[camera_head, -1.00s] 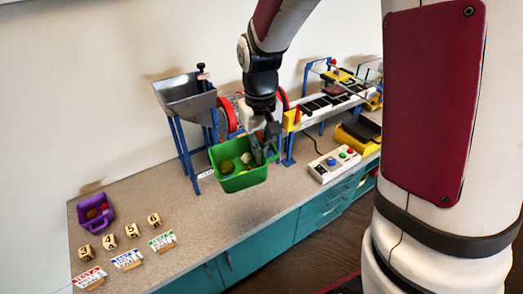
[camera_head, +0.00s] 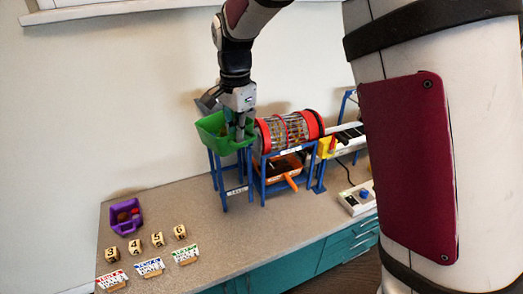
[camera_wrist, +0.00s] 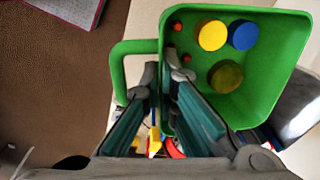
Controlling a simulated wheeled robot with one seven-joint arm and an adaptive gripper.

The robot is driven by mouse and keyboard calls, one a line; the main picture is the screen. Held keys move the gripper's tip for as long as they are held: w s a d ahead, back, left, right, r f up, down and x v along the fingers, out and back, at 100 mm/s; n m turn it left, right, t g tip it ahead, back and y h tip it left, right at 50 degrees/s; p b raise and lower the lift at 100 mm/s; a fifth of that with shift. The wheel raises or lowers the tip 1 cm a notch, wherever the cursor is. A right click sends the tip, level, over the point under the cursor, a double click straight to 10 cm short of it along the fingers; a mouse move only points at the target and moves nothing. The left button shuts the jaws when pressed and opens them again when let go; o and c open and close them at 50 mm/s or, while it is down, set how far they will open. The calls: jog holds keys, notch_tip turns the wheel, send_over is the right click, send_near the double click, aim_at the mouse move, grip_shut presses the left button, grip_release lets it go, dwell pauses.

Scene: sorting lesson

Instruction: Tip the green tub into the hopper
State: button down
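The green tub (camera_head: 214,130) is up at the hopper, covering most of it in the head view. In the wrist view the tub (camera_wrist: 283,80) holds a yellow disc (camera_wrist: 212,35), a blue disc (camera_wrist: 242,35), an olive disc (camera_wrist: 225,76) and small red pieces. My gripper (camera_head: 238,132) is at the tub's right side; in the wrist view its fingers (camera_wrist: 163,90) straddle the tub's wall beside the handle and hold it. The grey metal hopper (camera_head: 209,98) shows behind the tub, and beside it in the wrist view (camera_wrist: 300,105). I cannot tell whether they touch.
A red-rimmed drum (camera_head: 284,132) stands right of the hopper, above an orange-handled tray (camera_head: 284,166). A conveyor (camera_head: 345,137) and a control box (camera_head: 357,198) lie farther right. A purple bin (camera_head: 125,217), numbered blocks (camera_head: 157,239) and cards (camera_head: 149,267) are front left.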

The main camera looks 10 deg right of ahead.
aim_at(202, 126)
jog(key=w+a+r+m, duration=0.1)
jog(key=w+a+m, duration=0.1)
jog(key=a+m, duration=0.1)
jog(key=w+a+r+m, duration=0.2)
jog(key=w+m, duration=0.1)
jog(key=w+a+r+m, duration=0.2)
jog(key=w+a+m, duration=0.1)
jog(key=shift+a+r, duration=0.25)
jog(key=shift+a, duration=0.1)
